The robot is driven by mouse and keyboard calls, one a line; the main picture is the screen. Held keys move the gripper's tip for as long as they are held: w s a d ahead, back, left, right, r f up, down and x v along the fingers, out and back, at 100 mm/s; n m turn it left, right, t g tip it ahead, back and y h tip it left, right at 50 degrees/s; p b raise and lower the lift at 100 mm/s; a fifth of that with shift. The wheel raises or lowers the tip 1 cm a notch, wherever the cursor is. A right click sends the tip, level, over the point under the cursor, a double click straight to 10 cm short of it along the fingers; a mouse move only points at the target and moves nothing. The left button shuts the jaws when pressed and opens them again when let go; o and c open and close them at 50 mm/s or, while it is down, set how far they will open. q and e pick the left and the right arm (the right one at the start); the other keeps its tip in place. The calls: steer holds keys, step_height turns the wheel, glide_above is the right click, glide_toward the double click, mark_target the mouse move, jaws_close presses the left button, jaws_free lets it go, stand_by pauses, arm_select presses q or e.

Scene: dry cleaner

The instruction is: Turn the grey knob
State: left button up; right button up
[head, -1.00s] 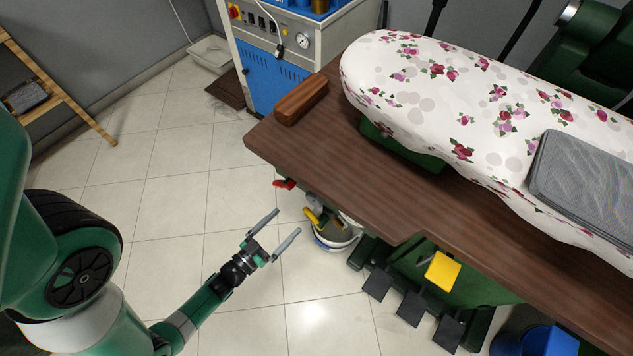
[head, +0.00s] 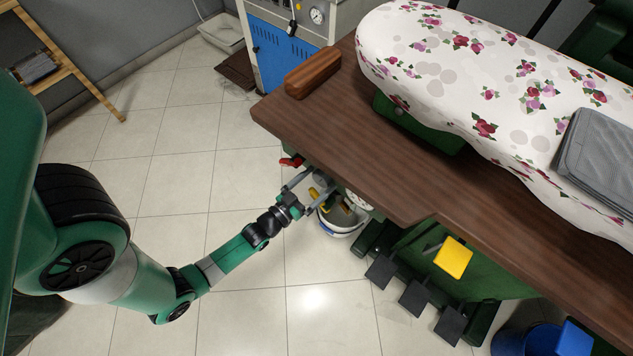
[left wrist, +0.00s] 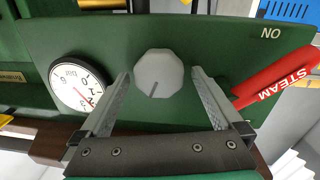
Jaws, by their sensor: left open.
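The grey knob (left wrist: 159,74) is a faceted, light grey dial on a green panel (left wrist: 205,40) in the left wrist view. A dark pointer line shows on its lower left face. My left gripper (left wrist: 158,85) is open, with one finger on each side of the knob and a visible gap on both sides. I cannot tell how far the fingertips are from the panel. In the head view my left gripper (head: 303,188) reaches under the table's near edge, and the knob is hidden there. My right gripper does not show.
A white gauge (left wrist: 76,85) is left of the knob and a red STEAM lever (left wrist: 278,80) is right of it. The wooden tabletop (head: 340,130) overhangs the panel. A bucket (head: 341,222) stands on the floor below. Open tiled floor lies to the left.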

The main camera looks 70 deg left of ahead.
arm_select(q)
steer(key=c, duration=1.3)
steer(key=shift+m, duration=0.4)
